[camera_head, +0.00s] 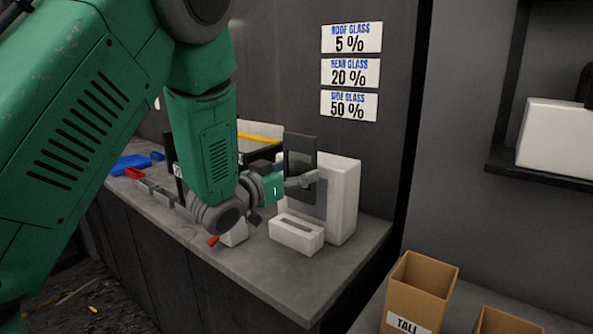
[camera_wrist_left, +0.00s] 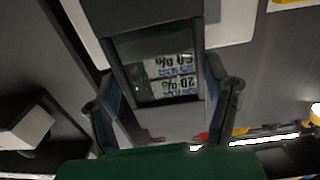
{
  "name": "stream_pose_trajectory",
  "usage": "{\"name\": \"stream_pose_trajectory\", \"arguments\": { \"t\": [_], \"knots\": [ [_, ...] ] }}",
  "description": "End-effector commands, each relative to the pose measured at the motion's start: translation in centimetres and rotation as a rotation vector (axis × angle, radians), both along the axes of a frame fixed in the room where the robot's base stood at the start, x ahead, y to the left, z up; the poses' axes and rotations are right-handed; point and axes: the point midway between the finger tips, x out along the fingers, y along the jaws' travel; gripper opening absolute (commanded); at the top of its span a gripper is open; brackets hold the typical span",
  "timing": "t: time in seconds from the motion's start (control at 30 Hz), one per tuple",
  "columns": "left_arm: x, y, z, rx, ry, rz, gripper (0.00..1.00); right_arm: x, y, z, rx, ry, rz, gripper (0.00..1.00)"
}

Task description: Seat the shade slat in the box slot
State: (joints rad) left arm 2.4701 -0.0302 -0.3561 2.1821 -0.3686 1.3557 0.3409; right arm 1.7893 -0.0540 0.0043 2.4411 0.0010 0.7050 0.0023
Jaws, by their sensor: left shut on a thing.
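The shade slat (camera_head: 300,150) is a dark, thin framed panel, held upright in the head view. My left gripper (camera_head: 298,181) is shut on it near its lower part. In the left wrist view the slat (camera_wrist_left: 152,100) lies between the two fingers, and its glossy pane shows upside-down percent labels. The small white slot box (camera_head: 297,238) sits on the counter with a dark slot in its top. The slat is above and apart from this box, in front of a larger white block. My right gripper is not in view.
The larger white block (camera_head: 345,205) stands behind the slot box on the grey counter (camera_head: 275,282). Small grey, red and blue items lie to the left along the counter. A cardboard box marked TALL (camera_head: 420,287) stands at the lower right. The counter's front corner is clear.

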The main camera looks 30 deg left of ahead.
Motion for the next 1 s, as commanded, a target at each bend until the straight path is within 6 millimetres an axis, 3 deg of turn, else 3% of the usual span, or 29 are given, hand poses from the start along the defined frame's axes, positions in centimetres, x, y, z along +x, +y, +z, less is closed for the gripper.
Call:
{"name": "stream_pose_trajectory", "arguments": {
  "t": [0.6, 1.0],
  "knots": [
    [0.0, -0.1, -5.1, 0.002, 0.0, 0.002, 0.21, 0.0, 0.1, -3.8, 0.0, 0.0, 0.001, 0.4],
    [-0.1, 0.2, -5.7, -0.001, -0.001, 0.002, 0.21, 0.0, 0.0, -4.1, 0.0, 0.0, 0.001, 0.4]
  ]
}}
